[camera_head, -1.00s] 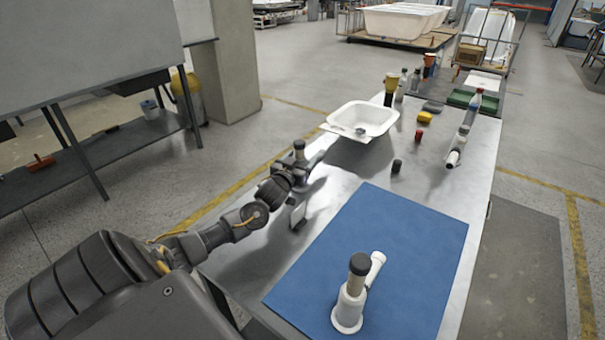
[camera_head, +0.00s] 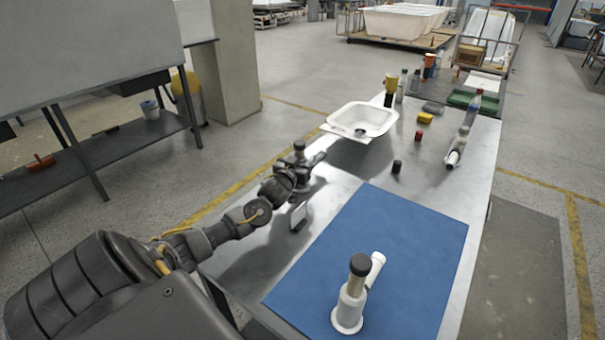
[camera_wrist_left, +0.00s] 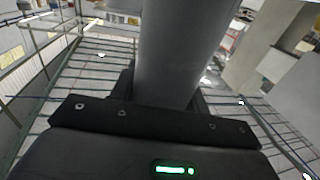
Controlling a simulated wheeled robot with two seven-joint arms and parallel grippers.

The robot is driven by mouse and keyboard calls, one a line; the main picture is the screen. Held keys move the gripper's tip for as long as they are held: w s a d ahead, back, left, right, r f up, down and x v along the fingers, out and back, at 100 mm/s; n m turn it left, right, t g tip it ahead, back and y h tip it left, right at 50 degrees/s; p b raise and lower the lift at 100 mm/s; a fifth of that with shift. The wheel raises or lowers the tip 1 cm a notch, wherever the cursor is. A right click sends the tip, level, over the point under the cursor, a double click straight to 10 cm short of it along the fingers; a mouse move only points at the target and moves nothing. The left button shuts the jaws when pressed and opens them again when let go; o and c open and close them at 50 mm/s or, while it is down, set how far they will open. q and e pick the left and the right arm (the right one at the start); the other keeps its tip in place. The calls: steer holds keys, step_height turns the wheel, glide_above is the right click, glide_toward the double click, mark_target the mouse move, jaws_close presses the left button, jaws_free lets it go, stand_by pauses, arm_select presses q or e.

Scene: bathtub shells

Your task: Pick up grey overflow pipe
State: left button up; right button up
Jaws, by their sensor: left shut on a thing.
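My left gripper (camera_head: 300,166) is shut on the grey overflow pipe and holds it above the metal table, left of the blue mat. In the left wrist view the grey pipe (camera_wrist_left: 180,50) is a thick, smooth grey cylinder rising between the jaws. In the head view the pipe is small and mostly hidden by the gripper; a dark-capped end (camera_head: 299,147) stands up above it. My right gripper is not in view.
A white pipe fitting with a dark top (camera_head: 350,305) stands on the blue mat (camera_head: 410,230). A white tub shell (camera_head: 365,118) lies farther back. The table between tub and mat is mostly clear.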

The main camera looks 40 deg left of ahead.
arm_select(q)
steer(key=shift+r, duration=0.1)
steer(key=shift+r, duration=0.25)
step_height(320, 180, up, 2)
steer(key=shift+r+b, duration=0.1)
steer(key=shift+b, duration=0.25)
steer(key=s+r, duration=0.2)
steer(key=r, duration=0.1)
steer(key=s+r, duration=0.2)
steer(key=shift+d+r, duration=0.1)
steer(key=shift+d, duration=0.15)
steer(key=s+d+r, duration=0.1)
steer(key=s+r, duration=0.4)
steer(key=s, duration=0.5)
